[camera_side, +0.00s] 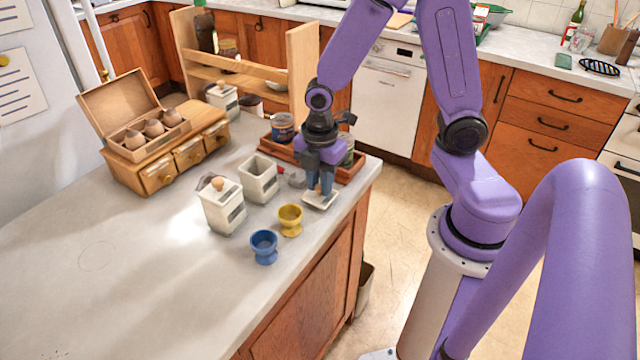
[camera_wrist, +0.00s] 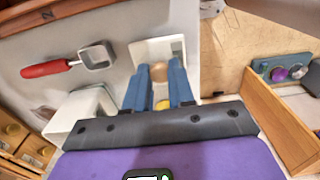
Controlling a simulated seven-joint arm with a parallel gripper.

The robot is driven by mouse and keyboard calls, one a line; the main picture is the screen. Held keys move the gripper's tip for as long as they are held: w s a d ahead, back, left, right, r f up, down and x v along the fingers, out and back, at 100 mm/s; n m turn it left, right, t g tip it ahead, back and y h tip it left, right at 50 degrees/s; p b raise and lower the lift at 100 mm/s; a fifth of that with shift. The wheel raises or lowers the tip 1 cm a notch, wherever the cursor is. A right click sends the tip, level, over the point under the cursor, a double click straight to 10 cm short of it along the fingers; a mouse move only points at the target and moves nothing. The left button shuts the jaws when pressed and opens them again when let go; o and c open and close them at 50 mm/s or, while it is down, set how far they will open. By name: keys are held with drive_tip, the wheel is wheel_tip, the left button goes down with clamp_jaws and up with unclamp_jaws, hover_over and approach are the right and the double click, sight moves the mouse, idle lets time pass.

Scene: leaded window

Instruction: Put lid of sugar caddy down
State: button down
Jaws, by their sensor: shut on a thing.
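The sugar caddy lid is a white square plate (camera_side: 320,200) with a round wooden knob (camera_wrist: 159,71). My gripper (camera_side: 319,190) is shut on the knob, and its blue fingers (camera_wrist: 159,72) stand on either side of it in the wrist view. The lid is low over or on the counter near its right edge; I cannot tell whether it touches. An open white caddy (camera_side: 259,180) without a lid stands left of the lid, and its white side shows in the wrist view (camera_wrist: 70,112).
A lidded caddy (camera_side: 223,208), yellow egg cup (camera_side: 290,221) and blue egg cup (camera_side: 264,248) stand nearby. A wooden tray (camera_side: 350,172) with jars is behind my gripper. A red-handled scoop (camera_wrist: 95,58) lies beside the lid. The front left counter (camera_side: 110,290) is clear.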

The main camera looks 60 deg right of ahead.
drive_tip(key=shift+f, duration=0.5)
drive_tip(key=shift+f, duration=0.1)
drive_tip(key=c, duration=1)
unclamp_jaws()
drive_tip(key=shift+o, duration=0.2)
wheel_tip(320, 180, up, 11)
drive_tip(key=s+a+m, duration=0.3)
drive_tip(key=s+m, duration=0.2)
drive_tip(key=s, duration=1)
drive_tip(key=shift+a+r, duration=0.25)
drive_tip(key=shift+a, duration=0.15)
